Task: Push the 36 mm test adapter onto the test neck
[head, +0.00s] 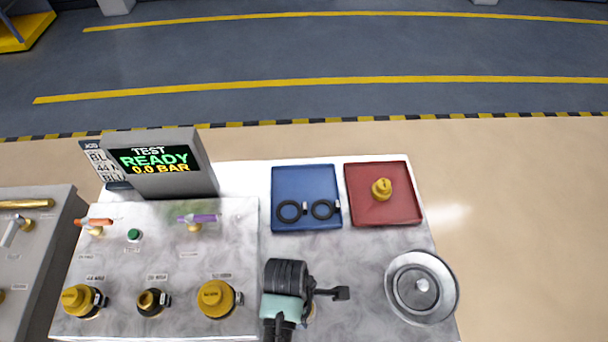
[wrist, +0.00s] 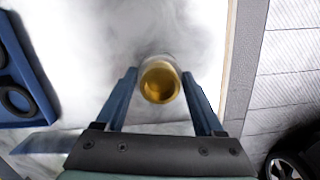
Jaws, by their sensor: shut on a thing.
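In the wrist view, my gripper (wrist: 159,76) has its two blue fingers on either side of a round brass piece (wrist: 159,82), apparently the adapter, and is shut on it. Its open end faces the camera. In the head view my gripper is over the bench right of the panel, and my arm hides most of what it holds. On the panel stand a large brass fitting (head: 79,300) at left, a smaller neck with a dark base (head: 152,302) in the middle and a large brass fitting (head: 216,298) at right. Their small labels are hard to read.
A blue tray (head: 306,171) holds two black rings. A red tray (head: 382,220) holds a brass piece (head: 381,189). A round metal bowl (head: 449,289) stands at right. The display (head: 158,160) reads READY, 0.0 BAR. Orange (head: 95,222) and purple (head: 198,218) handles rise behind the fittings.

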